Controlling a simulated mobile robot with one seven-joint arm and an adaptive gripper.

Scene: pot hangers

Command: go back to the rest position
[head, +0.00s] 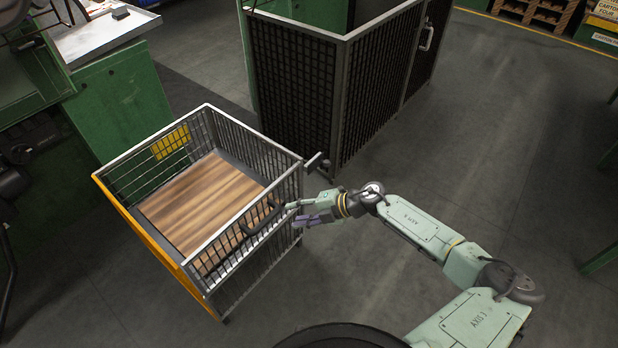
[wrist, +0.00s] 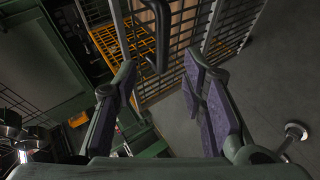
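My gripper (head: 297,212) is beside the near right side of a wire-mesh cart (head: 245,150). In the wrist view my gripper (wrist: 160,95) has its two purple-padded fingers spread wide, with nothing between the pads. A dark, bent bar like a hanger or handle (head: 262,218) is at the cart's side, just left of my fingertips. It also shows in the wrist view (wrist: 161,35), beyond the fingertips and apparently clear of them. Whether it hangs on the mesh or is fixed there I cannot tell.
The cart has a wooden floor (head: 200,200) with nothing on it and an orange edge. A tall black-mesh enclosure (head: 295,90) stands behind it. Green machinery (head: 118,110) stands at the left. Grey floor (head: 430,170) is open to the right of the enclosure.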

